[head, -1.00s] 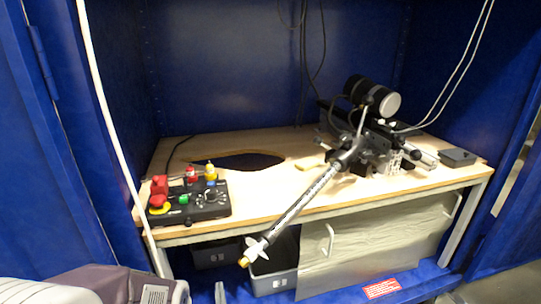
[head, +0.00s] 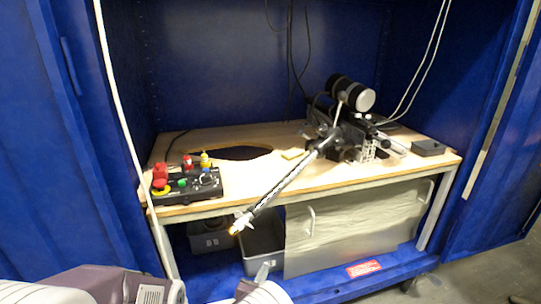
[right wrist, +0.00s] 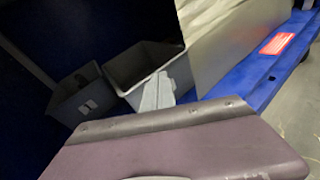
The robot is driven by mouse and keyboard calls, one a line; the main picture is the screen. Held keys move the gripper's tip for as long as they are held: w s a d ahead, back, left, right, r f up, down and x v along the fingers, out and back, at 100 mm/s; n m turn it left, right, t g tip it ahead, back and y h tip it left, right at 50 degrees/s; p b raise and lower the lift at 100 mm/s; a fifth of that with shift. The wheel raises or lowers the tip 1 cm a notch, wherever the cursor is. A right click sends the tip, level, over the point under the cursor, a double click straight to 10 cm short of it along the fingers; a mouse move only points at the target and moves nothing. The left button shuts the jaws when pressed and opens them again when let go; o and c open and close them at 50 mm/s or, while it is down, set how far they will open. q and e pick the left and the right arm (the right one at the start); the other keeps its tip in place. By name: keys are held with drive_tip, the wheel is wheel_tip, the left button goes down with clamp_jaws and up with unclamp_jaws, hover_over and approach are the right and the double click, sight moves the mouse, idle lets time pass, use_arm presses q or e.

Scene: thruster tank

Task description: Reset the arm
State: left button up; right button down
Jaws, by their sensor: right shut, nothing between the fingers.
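The arm, a long dark tube (head: 285,188) with a white and yellow tip (head: 238,227), slopes down from the black mount on the table. Its tip hangs past the table's front edge. A black control box (head: 190,186) with a red knob, a yellow-ringed button and a green button sits at the table's left front. My right gripper (head: 263,271) is low in the head view, below the arm's tip and apart from it. In the right wrist view its grey fingers (right wrist: 157,92) are together and empty. My left gripper is not in view.
The wooden table (head: 240,188) has a dark hole (head: 243,153) and stands inside blue walls. Grey bins (head: 262,247) and a covered panel (head: 350,228) are below it. A white cable (head: 122,115) hangs at the left. A dark flat box (head: 428,147) lies at the right.

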drive_tip(key=s+d+r+m+g+h+p, duration=0.1)
drive_tip(key=s+d+r+m+g+h, duration=0.15)
drive_tip(key=d, duration=0.35)
drive_tip(key=s+d+r+m+g+h+p, duration=0.1)
drive_tip(key=d+m+g, duration=0.25)
drive_tip(key=d, duration=0.25)
drive_tip(key=s+d+r+m+g+h, duration=0.2)
drive_tip(key=d+m, duration=0.1)
drive_tip(key=d, duration=0.2)
drive_tip(key=s+d+r+m+g+y+p, duration=0.2)
drive_tip(key=s+d+r+m+g, duration=0.15)
drive_tip(key=s+m, duration=0.35)
drive_tip(key=s+d+r+m+g+y+p, duration=0.1)
drive_tip(key=s+d+r+m+g+y, duration=0.2)
drive_tip(key=s+m, duration=0.5)
drive_tip(key=s+a+r+m+y+p, duration=0.3)
drive_tip(key=s+r+m+y, duration=0.2)
drive_tip(key=s+m, duration=0.3)
wheel_tip(320, 180, up, 37)
drive_tip(key=p, duration=3.7)
drive_tip(key=shift+w+a, duration=0.2)
drive_tip(key=shift+w, duration=0.1)
drive_tip(key=shift+f+h, duration=0.15)
drive_tip(key=shift+h, duration=0.1)
